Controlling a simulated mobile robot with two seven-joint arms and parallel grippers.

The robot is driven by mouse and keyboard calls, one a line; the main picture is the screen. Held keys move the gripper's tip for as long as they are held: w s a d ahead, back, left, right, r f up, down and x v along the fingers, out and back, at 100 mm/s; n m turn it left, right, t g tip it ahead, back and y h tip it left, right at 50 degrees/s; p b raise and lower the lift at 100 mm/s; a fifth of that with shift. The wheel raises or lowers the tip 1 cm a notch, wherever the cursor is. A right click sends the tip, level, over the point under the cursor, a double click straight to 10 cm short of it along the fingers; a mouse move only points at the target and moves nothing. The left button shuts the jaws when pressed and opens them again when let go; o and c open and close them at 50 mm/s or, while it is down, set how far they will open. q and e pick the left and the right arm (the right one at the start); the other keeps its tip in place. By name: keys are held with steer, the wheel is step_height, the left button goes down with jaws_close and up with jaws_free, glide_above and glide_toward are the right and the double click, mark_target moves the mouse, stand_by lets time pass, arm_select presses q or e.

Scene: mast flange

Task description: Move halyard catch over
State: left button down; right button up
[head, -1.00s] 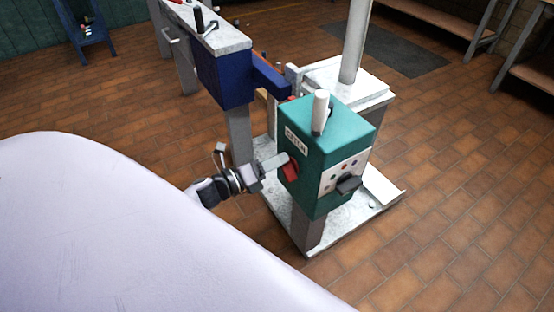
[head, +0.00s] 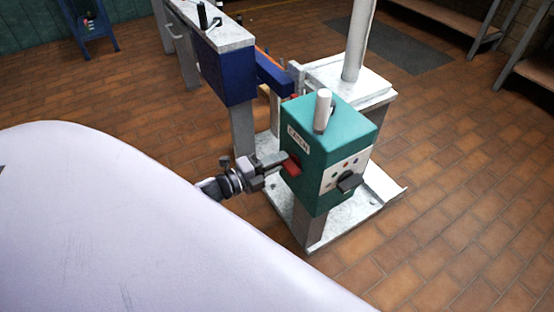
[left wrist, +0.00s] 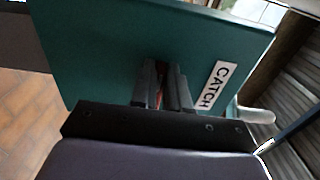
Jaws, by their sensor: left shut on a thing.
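The teal box (head: 338,135) labelled "CATCH" (head: 298,138) stands on a post by the mast. A red lever (head: 292,167) sits on its left face, below the label. My left gripper (head: 283,160) reaches in from the left and is shut on this lever. In the left wrist view, the two dark fingers (left wrist: 165,92) are close together against the teal face (left wrist: 105,65). Only a thin red strip of the lever (left wrist: 160,95) shows between them; the rest is hidden. My right gripper is not in view.
A pale upright handle (head: 322,110) stands on the box top, and a black knob (head: 349,182) juts from its front panel. A blue block and arm (head: 226,70) stand behind. The white mast (head: 358,40) rises behind the box. Tiled floor at right is clear.

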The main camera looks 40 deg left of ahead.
arm_select(q)
steer(key=shift+w+r, duration=0.15)
stand_by(0.3)
steer(key=c, duration=1.2)
jaws_free()
steer(key=shift+c, duration=0.2)
steer(key=shift+o, duration=0.6)
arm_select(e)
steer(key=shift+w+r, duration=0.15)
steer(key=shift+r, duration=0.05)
arm_select(q)
steer(key=p+v, duration=0.1)
steer(key=v, duration=0.6)
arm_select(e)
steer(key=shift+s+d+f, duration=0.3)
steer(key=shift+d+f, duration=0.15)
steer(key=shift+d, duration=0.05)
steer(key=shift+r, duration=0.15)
arm_select(q)
steer(key=shift+d, duration=0.1)
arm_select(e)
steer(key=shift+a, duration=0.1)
